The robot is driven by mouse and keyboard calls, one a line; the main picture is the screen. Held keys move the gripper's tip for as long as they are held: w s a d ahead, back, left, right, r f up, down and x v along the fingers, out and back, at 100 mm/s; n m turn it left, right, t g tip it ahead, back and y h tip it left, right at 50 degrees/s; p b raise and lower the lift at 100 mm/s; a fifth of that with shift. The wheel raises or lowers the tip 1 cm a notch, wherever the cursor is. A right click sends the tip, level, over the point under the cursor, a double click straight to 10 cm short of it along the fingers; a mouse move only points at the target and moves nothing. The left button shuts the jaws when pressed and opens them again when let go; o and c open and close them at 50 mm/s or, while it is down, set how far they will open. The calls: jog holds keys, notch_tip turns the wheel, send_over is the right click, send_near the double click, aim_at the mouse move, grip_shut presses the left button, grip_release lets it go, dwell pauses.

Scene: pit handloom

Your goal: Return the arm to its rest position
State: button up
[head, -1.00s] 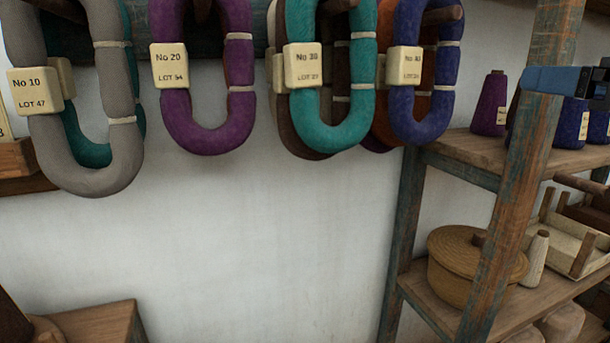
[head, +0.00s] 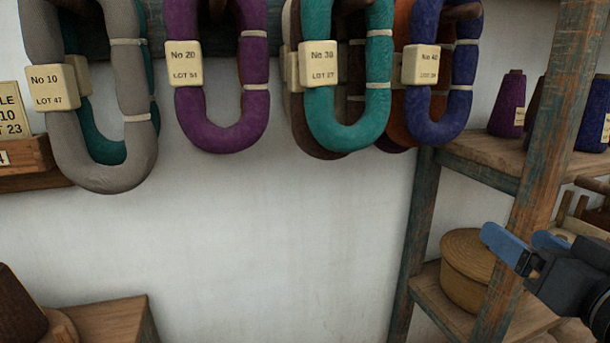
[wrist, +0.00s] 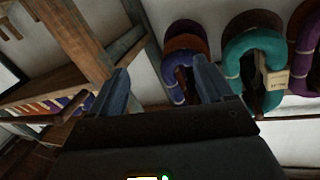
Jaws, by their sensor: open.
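My gripper (head: 515,243) is at the lower right of the head view, in front of the wooden shelf post. Its two blue fingers point left and slightly up, and nothing shows between them. In the wrist view my gripper (wrist: 165,88) has its fingers spread apart, with only yarn hanks and wall seen beyond the gap. It holds nothing.
Yarn hanks, grey (head: 98,165), purple (head: 225,132) and teal (head: 345,130), hang on wall pegs. The shelf post (head: 545,150) stands close to my gripper. A lidded basket (head: 465,270) and yarn cones (head: 508,105) sit on the shelves. The wall below the hanks is clear.

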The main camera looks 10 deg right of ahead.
jog(key=s+a+f+g, duration=0.1)
jog(key=s+a+f, duration=0.2)
jog(key=s+f, duration=0.45)
jog(key=s+a+f+g, duration=0.1)
jog(key=s+a+f, duration=0.3)
jog(key=s+f, duration=0.35)
jog(key=s+a+f+n, duration=0.1)
jog(key=s+a, duration=0.1)
jog(key=s, duration=0.7)
jog(key=s+a+f+n+y, duration=0.1)
jog(key=s+f+n, duration=0.1)
jog(key=s, duration=0.7)
jog(key=shift+s+a+f+g, duration=0.3)
jog(key=shift+a, duration=0.1)
jog(key=shift+a, duration=0.1)
